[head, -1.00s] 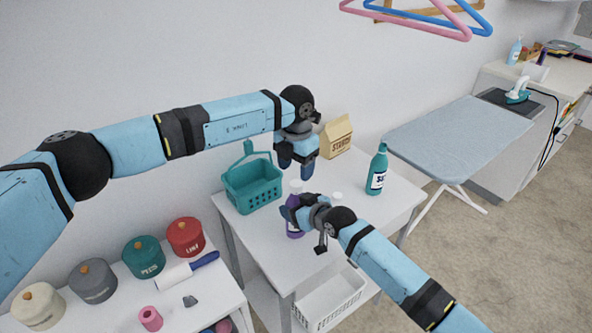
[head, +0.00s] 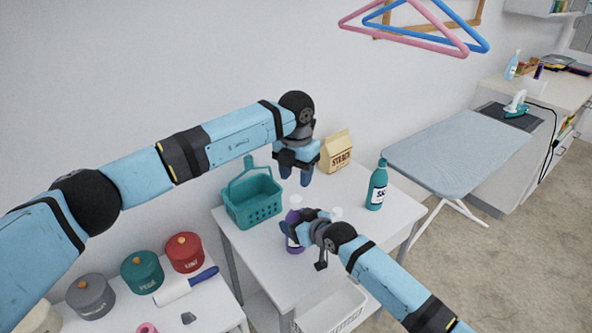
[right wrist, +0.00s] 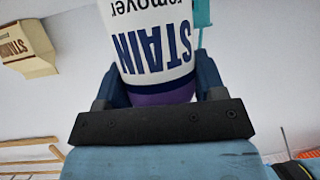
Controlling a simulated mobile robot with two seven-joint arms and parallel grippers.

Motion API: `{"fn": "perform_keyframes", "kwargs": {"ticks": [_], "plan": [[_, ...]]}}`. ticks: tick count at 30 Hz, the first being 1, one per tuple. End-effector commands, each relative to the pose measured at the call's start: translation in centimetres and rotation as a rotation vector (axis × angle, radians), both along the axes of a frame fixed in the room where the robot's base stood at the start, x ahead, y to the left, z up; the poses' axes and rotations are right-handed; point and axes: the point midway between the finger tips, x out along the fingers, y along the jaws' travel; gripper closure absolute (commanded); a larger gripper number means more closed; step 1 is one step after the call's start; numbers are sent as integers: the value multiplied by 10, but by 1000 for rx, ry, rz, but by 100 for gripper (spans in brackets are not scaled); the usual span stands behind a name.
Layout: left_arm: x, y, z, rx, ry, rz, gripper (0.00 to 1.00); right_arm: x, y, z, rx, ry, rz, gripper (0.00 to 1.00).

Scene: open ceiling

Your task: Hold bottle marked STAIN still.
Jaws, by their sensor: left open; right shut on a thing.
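The STAIN bottle (head: 295,247) is purple with a white top and stands upright on the small white table. My right gripper (head: 291,230) is shut on it from the right side, covering its middle. In the right wrist view the bottle (right wrist: 155,50) fills the space between my fingers, its white label with blue STAIN lettering appearing upside down. My left gripper (head: 297,176) is open and empty, pointing down just above the bottle's top, apart from it.
On the table (head: 350,235) stand a teal basket (head: 253,208), a starch bag (head: 337,153) and a teal bottle (head: 377,186). A small white cap shows behind my right gripper. Lidded canisters (head: 184,253) stand at lower left; an ironing board (head: 455,150) is at right.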

Motion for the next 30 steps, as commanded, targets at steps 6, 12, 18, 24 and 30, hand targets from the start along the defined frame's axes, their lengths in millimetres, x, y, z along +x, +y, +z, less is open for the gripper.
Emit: {"fn": "perform_keyframes", "kwargs": {"ticks": [6,12,18,24,30], "plan": [[-1,0,-36,1,3,2,54,0,0,0,0,0,0,100],[0,0,-61,0,2,1,54,0,0,0,0,0,0,100],[0,0,-69,1,0,1,54,0,0,0,0,0,0,100],[0,0,-69,1,0,0,54,0,0,0,0,0,0,100],[0,0,-69,1,0,0,93,0,0,0,0,0,0,100]]}}
